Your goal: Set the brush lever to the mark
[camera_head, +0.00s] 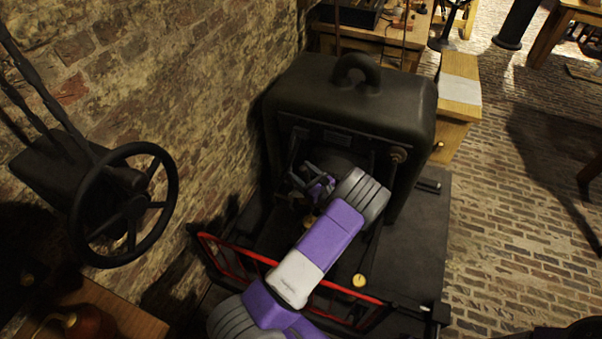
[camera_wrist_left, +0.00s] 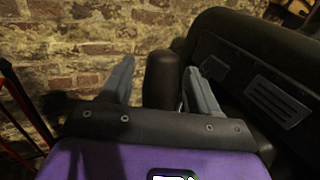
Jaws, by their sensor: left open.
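A large black machine (camera_head: 345,100) with a rounded top and a ring stands by the brick wall. My left gripper (camera_head: 308,181) is at its front face, with the forearm covering part of that face. In the left wrist view the two grey fingers of my left gripper (camera_wrist_left: 160,70) are apart. A dark upright rounded handle (camera_wrist_left: 161,82), which looks like the brush lever, stands between them, with gaps visible on both sides. The lever is hard to make out in the head view. I cannot make out the mark. My right gripper is not in view.
A red rail (camera_head: 345,290) runs across the front of the machine's base, under my left arm. A black handwheel (camera_head: 127,205) hangs at the left. The brick wall (camera_head: 205,90) is close on the left. The brick floor (camera_head: 510,220) at right is mostly free.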

